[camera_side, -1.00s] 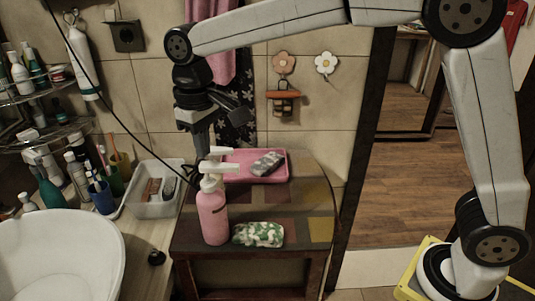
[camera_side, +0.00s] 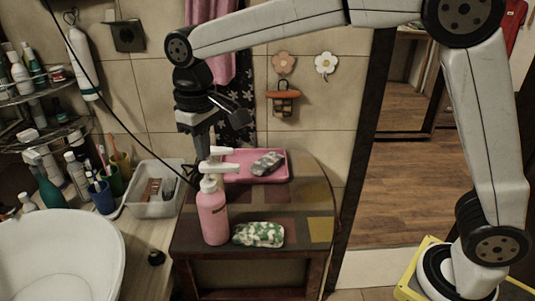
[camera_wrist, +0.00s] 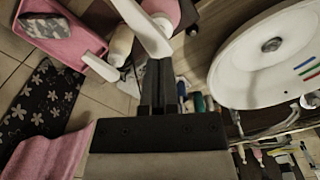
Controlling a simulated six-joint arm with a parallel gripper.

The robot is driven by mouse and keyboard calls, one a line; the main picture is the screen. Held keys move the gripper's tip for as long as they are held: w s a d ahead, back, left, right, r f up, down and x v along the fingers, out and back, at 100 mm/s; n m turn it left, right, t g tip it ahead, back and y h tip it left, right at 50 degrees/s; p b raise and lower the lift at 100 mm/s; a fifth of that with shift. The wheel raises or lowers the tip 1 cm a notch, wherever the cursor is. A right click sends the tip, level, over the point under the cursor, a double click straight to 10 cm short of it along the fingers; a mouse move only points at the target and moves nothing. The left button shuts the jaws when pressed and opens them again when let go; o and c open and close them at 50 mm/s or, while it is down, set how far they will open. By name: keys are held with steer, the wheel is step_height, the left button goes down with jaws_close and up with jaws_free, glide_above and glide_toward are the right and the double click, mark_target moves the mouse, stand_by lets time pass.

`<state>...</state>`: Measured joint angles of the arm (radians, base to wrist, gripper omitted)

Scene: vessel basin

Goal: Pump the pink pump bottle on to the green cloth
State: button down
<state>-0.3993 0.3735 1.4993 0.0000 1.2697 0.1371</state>
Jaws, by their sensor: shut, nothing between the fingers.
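The pink pump bottle (camera_side: 213,215) stands upright on the small patterned table, its white pump head (camera_side: 218,160) with the nozzle pointing right. The folded green and white cloth (camera_side: 258,234) lies on the table just right of the bottle, near the front edge. My gripper (camera_side: 203,152) points down, shut and empty, with its tips just above or behind the pump head; I cannot tell whether they touch. In the wrist view my shut fingers (camera_wrist: 157,85) are beside the white pump head (camera_wrist: 145,28), and a bit of the pink bottle (camera_wrist: 162,10) shows at the top. The green cloth is not visible there.
A pink tray (camera_side: 280,176) with a grey patterned cloth (camera_side: 267,163) lies at the back of the table. A white bin (camera_side: 155,207), cups with brushes, and a white basin (camera_side: 65,255) are at the left. The table's right side is clear.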

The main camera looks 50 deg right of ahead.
mark_target(206, 164)
steer(key=shift+f, duration=1.55)
steer(key=shift+r, duration=1.8)
steer(key=shift+f, duration=1.8)
steer(key=shift+r, duration=1.8)
